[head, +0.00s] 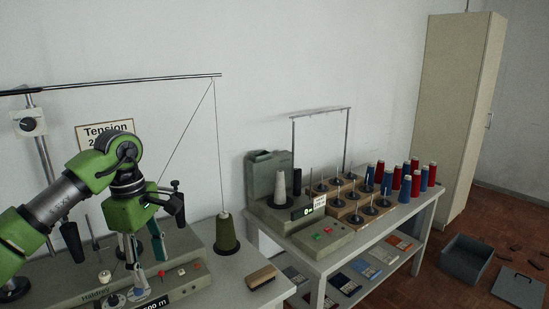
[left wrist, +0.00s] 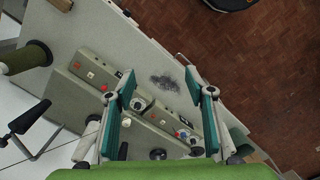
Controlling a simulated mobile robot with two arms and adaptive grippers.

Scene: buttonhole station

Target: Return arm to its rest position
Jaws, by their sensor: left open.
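My left arm comes in from the left in the head view. Its gripper (head: 140,262) hangs fingers-down over the green-grey winding machine (head: 187,262) on the near table. In the left wrist view the gripper (left wrist: 165,115) shows two teal fingers spread wide apart, with nothing between them but the machine and table below. The machine carries red buttons, small knobs and a label partly hidden by the gripper. My right gripper is in neither view.
An olive thread cone (head: 227,234) and a wooden brush (head: 262,277) stand right of the machine. A metal rail (head: 130,80) runs above. A second table holds a grey machine (head: 318,238) and several red and blue spools. A grey crate (head: 464,262) sits on the floor.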

